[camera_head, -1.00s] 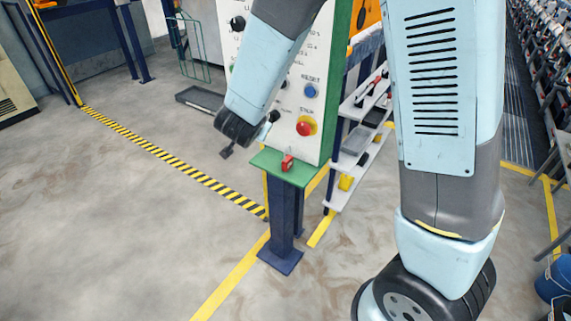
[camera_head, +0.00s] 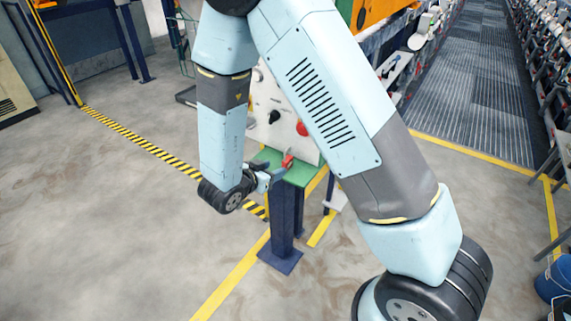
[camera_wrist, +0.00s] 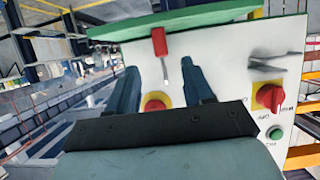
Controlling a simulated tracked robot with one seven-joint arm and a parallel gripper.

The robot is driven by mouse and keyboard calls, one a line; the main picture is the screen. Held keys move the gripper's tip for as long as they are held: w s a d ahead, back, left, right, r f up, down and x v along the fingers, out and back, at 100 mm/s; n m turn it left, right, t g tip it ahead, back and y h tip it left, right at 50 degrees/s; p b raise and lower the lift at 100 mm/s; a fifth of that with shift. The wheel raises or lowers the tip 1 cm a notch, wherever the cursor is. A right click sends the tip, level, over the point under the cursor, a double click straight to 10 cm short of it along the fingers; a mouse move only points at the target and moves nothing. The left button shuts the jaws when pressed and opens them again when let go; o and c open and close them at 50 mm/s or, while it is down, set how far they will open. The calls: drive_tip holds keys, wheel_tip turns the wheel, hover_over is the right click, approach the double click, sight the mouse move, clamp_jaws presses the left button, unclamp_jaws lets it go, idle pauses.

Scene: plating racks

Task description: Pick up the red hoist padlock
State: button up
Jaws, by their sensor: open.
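The red padlock (camera_head: 288,160) sits on the green ledge (camera_head: 295,174) of the control panel in the head view. In the wrist view, which is upside down, the red padlock (camera_wrist: 159,42) hangs from the green ledge (camera_wrist: 200,17) with its pale shackle pointing down the picture. My gripper (camera_head: 266,177) is just left of the padlock in the head view, near ledge height. In the wrist view my open gripper (camera_wrist: 158,68) has one finger on either side of the padlock's line. The padlock lies beyond the fingertips and looks clear of both.
The white control panel (camera_head: 272,118) stands right behind the padlock, with a red stop button (camera_head: 302,129) and a dark knob sticking out. A dark blue post (camera_head: 284,220) holds the ledge up. Bare floor (camera_head: 130,220) lies open to the left.

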sight(283, 165)
drive_tip(key=shift+f+x, duration=0.15)
drive_tip(key=shift+x, duration=2)
drive_tip(key=shift+f+x, duration=0.1)
drive_tip(key=shift+x, duration=2.05)
drive_tip(key=shift+a, duration=0.15)
clamp_jaws()
